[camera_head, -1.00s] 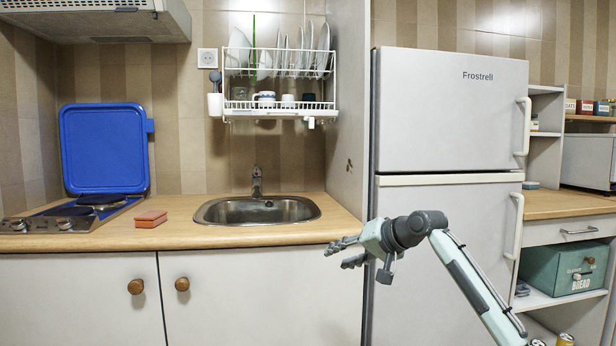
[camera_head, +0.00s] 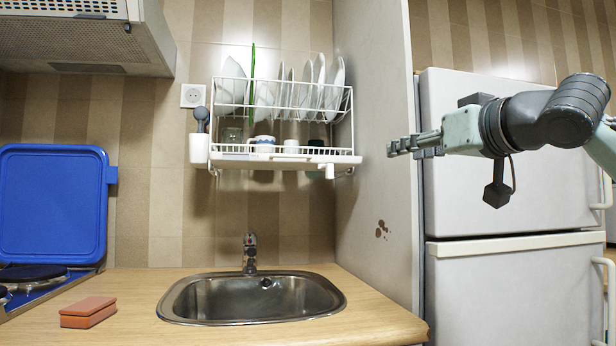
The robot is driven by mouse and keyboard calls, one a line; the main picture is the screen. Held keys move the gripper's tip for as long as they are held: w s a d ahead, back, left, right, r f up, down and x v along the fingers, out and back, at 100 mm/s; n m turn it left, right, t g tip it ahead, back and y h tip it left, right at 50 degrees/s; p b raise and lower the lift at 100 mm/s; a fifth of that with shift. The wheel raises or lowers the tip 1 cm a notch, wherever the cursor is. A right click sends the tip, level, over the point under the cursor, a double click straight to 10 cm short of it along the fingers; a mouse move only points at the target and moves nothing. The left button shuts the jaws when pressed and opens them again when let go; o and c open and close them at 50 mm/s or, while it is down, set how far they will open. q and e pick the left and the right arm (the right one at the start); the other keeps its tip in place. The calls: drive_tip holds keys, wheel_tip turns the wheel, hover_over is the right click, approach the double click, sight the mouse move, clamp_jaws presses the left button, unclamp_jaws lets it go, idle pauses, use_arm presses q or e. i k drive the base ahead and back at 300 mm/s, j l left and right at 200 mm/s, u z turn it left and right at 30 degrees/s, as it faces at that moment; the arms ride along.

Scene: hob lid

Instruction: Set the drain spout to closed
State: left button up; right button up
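The drain spout (camera_head: 328,171) is a small white piece at the front right of the drip tray (camera_head: 265,160) under the white wall dish rack (camera_head: 285,105). It is too small to tell whether it is set open or closed. My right gripper (camera_head: 391,148) is to the right of the rack, pointing left, at about the height of the tray in the picture. It is apart from the spout and holds nothing that I can see. Its fingers show edge-on, so their opening is unclear. My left gripper is out of view.
Plates and cups stand in the rack. A white side panel (camera_head: 378,200) stands right of it, beside the fridge (camera_head: 515,290). Below are the sink (camera_head: 250,297), its tap (camera_head: 250,252) and an orange-brown box (camera_head: 88,311). The space before the rack is clear.

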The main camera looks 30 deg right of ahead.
sight(329, 167)
drive_tip(key=i+l, duration=0.1)
drive_tip(key=i, duration=0.35)
drive_tip(key=i+l, duration=0.15)
drive_tip(key=i, duration=0.35)
